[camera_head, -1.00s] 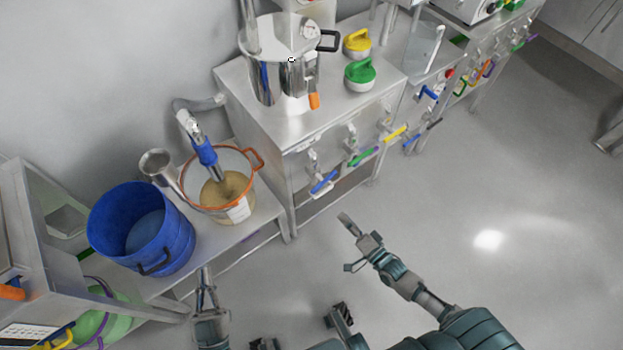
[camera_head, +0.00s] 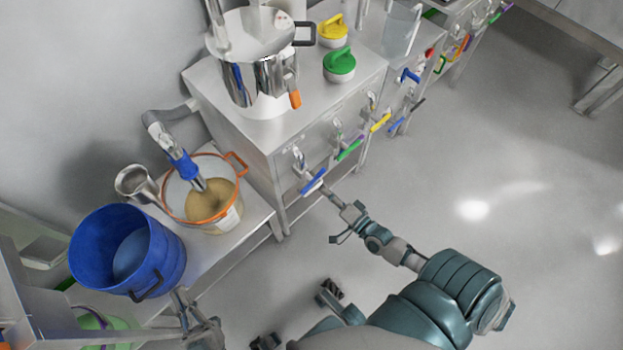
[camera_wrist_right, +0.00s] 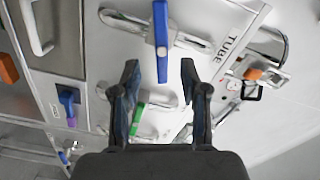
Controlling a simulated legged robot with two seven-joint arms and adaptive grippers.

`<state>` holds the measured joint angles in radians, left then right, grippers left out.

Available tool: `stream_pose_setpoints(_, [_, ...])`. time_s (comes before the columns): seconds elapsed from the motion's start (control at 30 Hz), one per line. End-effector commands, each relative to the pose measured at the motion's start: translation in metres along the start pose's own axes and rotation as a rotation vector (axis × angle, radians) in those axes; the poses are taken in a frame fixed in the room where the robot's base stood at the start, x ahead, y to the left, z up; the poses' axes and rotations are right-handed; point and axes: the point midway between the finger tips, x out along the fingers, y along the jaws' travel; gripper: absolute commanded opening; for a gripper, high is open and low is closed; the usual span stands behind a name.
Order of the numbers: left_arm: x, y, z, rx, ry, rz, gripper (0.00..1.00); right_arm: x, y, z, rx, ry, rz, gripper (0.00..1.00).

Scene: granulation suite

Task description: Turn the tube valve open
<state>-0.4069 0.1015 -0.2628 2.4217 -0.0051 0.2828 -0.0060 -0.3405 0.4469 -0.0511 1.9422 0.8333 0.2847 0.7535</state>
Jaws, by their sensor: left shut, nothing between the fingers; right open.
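The blue valve handle (camera_head: 313,181) is on the front of the steel cabinet, leftmost in a row of coloured handles. In the right wrist view the blue handle (camera_wrist_right: 161,40) points down at the gap between my fingertips, beside a plate marked TUBE (camera_wrist_right: 229,48). My right gripper (camera_head: 331,193) is open, just in front of this handle; its fingers (camera_wrist_right: 160,72) straddle the line of the handle's lower end. Whether they touch cannot be told. My left gripper (camera_head: 180,298) is shut and empty, low beside the blue bucket.
A green handle (camera_head: 349,149) and a yellow handle (camera_head: 380,122) are further along the cabinet front. A steel pot (camera_head: 255,75) stands on top. An orange-rimmed pot (camera_head: 236,217) and the blue bucket (camera_head: 90,250) stand on the lower bench. Open floor lies at right.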

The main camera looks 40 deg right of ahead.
Motion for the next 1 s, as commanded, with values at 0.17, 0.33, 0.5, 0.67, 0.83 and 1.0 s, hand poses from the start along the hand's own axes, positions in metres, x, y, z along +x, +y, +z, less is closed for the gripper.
stream_pose_setpoints(0.17, [-0.004,-0.001,-0.010,-0.009,0.084,0.000,0.00,0.036,-0.001,0.001,-0.003,0.001,-0.002,0.44])
stream_pose_setpoints(0.33, [-0.006,-0.004,-0.018,-0.016,0.136,-0.001,0.00,0.055,-0.003,0.003,-0.008,0.000,-0.001,0.44])
stream_pose_setpoints(0.5, [-0.006,-0.003,-0.021,-0.015,0.152,0.000,0.00,0.061,-0.003,0.003,-0.006,0.000,0.000,0.44])
stream_pose_setpoints(0.67, [-0.005,0.000,-0.020,-0.014,0.150,0.002,0.00,0.061,-0.002,0.001,-0.004,-0.001,0.000,0.44])
stream_pose_setpoints(0.83, [-0.005,0.000,-0.020,-0.014,0.149,0.002,0.00,0.060,-0.001,0.001,-0.003,-0.001,0.000,0.11])
stream_pose_setpoints(1.0, [-0.005,0.000,-0.019,-0.015,0.149,0.002,0.00,0.060,0.000,0.001,-0.005,0.000,0.003,0.00])
